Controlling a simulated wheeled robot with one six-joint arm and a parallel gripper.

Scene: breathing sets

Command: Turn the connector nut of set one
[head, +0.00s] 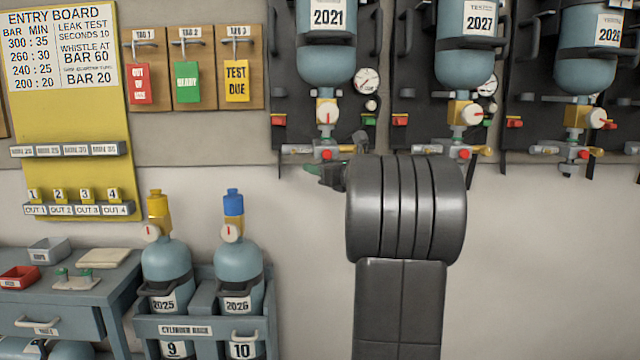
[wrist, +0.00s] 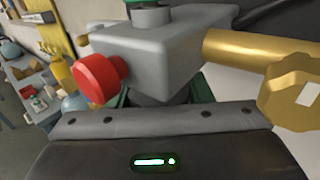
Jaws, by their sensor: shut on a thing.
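Set one appears to be the leftmost wall set, with the blue cylinder marked 2021 (head: 327,65). Its grey valve block (wrist: 160,50) with a red knob (wrist: 98,78) fills the middle of the wrist view. A brass fitting (wrist: 260,47) sticks out on the block's right. My gripper (head: 330,172) is at the underside of this block, with green parts showing. In the wrist view it is shut on a dark grey round piece (wrist: 160,97) under the block, seemingly the connector nut. The block hides most of the grip.
Two more wall sets, 2027 (head: 466,60) and 2026 (head: 590,50), hang to the right. A cylinder rack (head: 200,328) and a blue-grey bench (head: 105,285) stand at lower left. The yellow entry board (head: 75,160) is at far left. The wall at lower right is bare.

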